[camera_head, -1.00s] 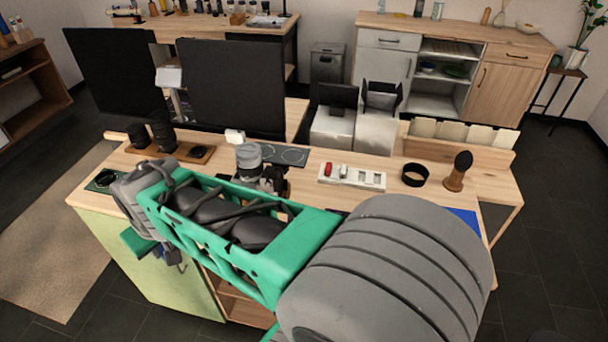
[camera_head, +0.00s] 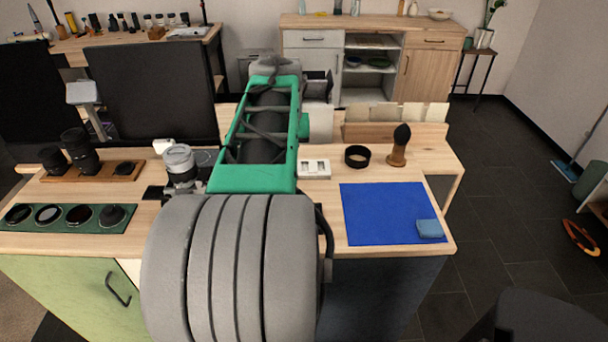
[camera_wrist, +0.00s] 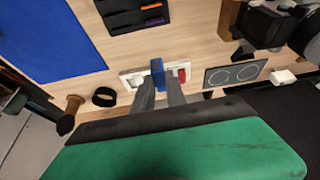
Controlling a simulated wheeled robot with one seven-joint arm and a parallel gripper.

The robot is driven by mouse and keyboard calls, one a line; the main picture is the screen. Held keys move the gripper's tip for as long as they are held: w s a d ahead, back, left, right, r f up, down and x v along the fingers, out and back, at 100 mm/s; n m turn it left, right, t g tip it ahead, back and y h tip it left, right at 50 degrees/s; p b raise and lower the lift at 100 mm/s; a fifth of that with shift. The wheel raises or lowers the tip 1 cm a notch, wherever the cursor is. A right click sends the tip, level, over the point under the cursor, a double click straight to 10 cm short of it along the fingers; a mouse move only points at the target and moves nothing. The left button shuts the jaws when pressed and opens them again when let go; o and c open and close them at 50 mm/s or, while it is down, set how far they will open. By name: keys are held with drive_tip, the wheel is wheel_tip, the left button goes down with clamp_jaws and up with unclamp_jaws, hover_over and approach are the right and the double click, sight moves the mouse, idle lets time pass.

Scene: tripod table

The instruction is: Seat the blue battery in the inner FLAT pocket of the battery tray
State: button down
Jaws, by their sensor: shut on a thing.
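The blue battery (camera_wrist: 157,67) is upright between the fingers of my gripper (camera_wrist: 160,88) in the wrist view. My gripper is shut on it. The white battery tray (camera_wrist: 134,77) lies behind the battery in that view, which covers the tray's middle. I cannot tell whether the battery touches the tray or is above it. A red battery (camera_wrist: 182,75) sits at the tray's right end in the wrist view. In the head view only the right part of the tray (camera_head: 315,175) shows; my arm hides the rest, my gripper and the blue battery. The pocket labels are not readable.
A black ring (camera_head: 357,155) and a wooden-handled brush (camera_head: 398,150) stand right of the tray. A blue cloth (camera_head: 385,215) lies nearer. A camera (camera_head: 180,165) stands left of my arm. A mat with two circles (camera_wrist: 235,73) lies beside the tray in the wrist view.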

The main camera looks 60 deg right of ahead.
drive_tip(key=d+f, duration=0.3)
drive_tip(key=d, duration=0.2)
drive_tip(key=w+d+f+p, duration=0.1)
drive_tip(key=d+f, duration=0.2)
drive_tip(key=d, duration=0.2)
drive_tip(key=d+f+p, duration=0.1)
drive_tip(key=d+f, duration=0.2)
drive_tip(key=d, duration=0.1)
drive_tip(key=shift+w+d+f, duration=0.1)
drive_tip(key=shift+w+d, duration=0.15)
drive_tip(key=shift+d, duration=0.15)
wheel_tip(320, 180, down, 3)
drive_tip(key=shift+r, duration=0.1)
drive_tip(key=shift+f, duration=0.3)
drive_tip(key=c, duration=1.6)
unclamp_jaws()
drive_tip(key=shift+f, duration=0.1)
drive_tip(key=shift+c, duration=0.2)
drive_tip(key=shift+o, duration=1.4)
drive_tip(key=shift+r, duration=0.25)
